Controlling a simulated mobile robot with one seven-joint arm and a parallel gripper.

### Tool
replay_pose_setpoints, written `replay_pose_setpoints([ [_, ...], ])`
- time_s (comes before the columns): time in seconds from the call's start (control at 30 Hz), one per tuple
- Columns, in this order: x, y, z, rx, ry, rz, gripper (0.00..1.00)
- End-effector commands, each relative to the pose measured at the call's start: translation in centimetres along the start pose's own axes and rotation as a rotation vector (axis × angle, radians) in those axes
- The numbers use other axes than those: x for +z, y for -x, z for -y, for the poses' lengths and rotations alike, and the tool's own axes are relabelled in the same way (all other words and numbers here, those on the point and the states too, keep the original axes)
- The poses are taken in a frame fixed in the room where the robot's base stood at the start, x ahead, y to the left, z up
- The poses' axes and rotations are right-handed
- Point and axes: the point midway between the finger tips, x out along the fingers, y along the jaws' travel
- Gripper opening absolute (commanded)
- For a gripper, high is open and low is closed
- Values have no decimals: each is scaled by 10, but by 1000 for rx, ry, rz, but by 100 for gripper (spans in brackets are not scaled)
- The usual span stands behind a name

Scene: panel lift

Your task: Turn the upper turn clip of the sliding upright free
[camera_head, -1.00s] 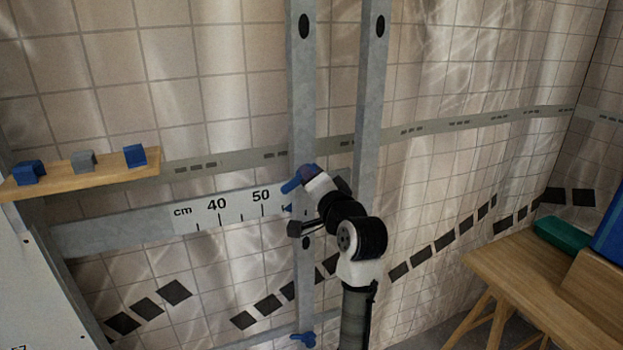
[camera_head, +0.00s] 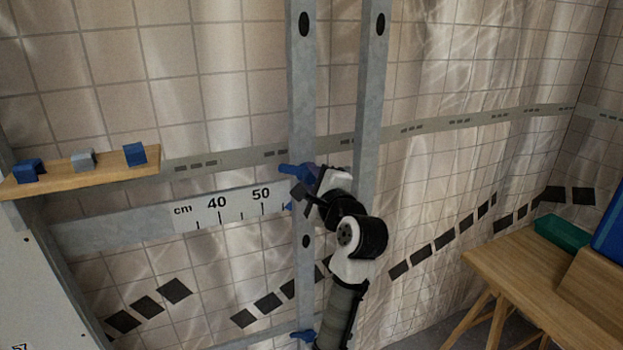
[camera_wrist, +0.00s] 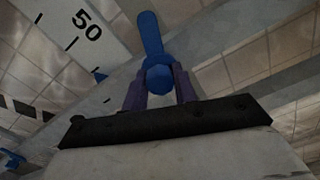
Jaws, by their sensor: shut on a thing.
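The upper turn clip (camera_head: 291,170) is blue and sits on the sliding upright (camera_head: 302,95), a grey metal bar, just above the scale rail. Its lever points left and nearly level in the head view. In the wrist view the clip's lever (camera_wrist: 150,32) extends away from its round hub. My gripper (camera_wrist: 158,82) has a finger on each side of the hub and is shut on the clip. In the head view my gripper (camera_head: 313,182) partly hides the clip's right side. A lower blue turn clip (camera_head: 303,335) sits on the same upright near the bottom edge.
The scale rail (camera_head: 120,228) with "cm 40 50" runs behind the upright. A second grey upright (camera_head: 370,90) stands close on the right. A wooden shelf (camera_head: 70,178) with small blocks is at left. A wooden bench (camera_head: 505,270) is at lower right.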

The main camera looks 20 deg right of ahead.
Motion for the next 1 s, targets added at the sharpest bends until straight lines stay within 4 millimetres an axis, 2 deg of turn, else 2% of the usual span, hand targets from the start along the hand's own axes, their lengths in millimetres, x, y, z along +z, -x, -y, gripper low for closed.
replay_pose_setpoints([
  [0.4, -1, 0, -1, 3, -159, -3, 5],
  [0.9, -2, 0, -1, 2, -174, -3, 5],
  [0.93, -2, 0, -1, 2, -174, -3, 32],
  [1.0, -1, 0, -1, 2, -173, -3, 41],
])
